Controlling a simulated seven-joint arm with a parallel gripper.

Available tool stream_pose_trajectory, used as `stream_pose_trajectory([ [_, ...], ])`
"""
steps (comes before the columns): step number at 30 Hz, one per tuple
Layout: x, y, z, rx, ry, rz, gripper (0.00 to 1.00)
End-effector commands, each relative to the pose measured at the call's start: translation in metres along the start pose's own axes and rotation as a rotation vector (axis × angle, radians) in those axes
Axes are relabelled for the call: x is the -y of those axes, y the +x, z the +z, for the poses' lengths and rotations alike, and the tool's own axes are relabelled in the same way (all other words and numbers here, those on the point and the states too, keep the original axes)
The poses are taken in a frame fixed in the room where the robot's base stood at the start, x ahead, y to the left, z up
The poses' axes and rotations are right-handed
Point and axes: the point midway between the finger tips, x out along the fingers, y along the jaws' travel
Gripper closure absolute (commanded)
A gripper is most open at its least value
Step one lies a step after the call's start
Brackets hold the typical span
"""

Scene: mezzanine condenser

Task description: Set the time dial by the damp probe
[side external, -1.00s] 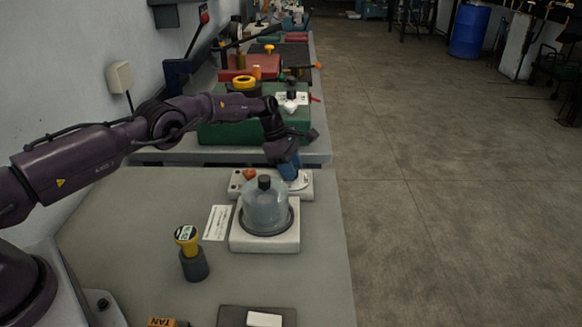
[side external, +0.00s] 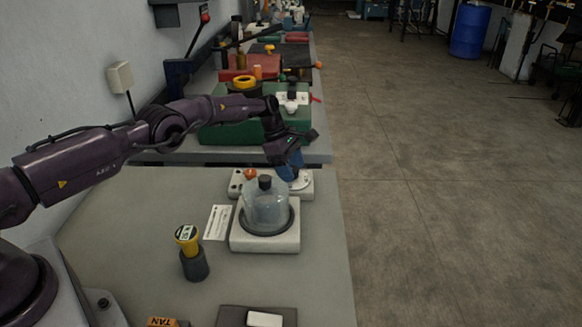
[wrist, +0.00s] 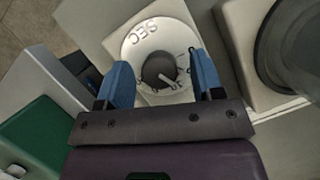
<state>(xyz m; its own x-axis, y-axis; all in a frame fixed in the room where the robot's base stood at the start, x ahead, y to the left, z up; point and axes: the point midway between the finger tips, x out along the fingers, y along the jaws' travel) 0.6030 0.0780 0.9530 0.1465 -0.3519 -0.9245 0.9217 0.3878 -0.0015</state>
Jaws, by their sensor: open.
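The time dial is a white disc marked SEC (wrist: 140,36) with a dark round knob (wrist: 159,70) and a pale pointer. It sits on a white base behind the glass bell, and part of the disc (side external: 302,182) shows in the side external view. My gripper (wrist: 160,72) is open, its two blue fingers on either side of the knob; whether they touch it I cannot tell. The damp probe seems to be the yellow-topped piece (side external: 187,236) with a small display, upright in a dark grey holder (side external: 194,265). Its reading is too small to make out.
A clear bell (side external: 266,208) with a black knob stands on a white base just in front of the dial. An orange knob (side external: 250,173) is left of the dial. A printed card (side external: 217,222) lies flat on the bench. A green case (side external: 225,134) stands behind.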

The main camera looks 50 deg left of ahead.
Motion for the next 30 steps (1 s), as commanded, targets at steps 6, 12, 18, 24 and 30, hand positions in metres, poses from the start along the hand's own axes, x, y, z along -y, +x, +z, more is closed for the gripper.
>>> stream_pose_trajectory([
  [6, -0.001, -0.017, 0.001, 0.001, 0.000, 0.002, 0.39],
  [12, -0.001, -0.060, 0.001, 0.001, 0.000, 0.005, 0.39],
  [18, -0.001, -0.102, 0.000, 0.000, 0.001, 0.003, 0.39],
  [24, 0.000, -0.125, -0.001, 0.000, 0.000, 0.001, 0.39],
  [30, 0.000, -0.130, 0.000, -0.001, 0.000, -0.001, 0.39],
])
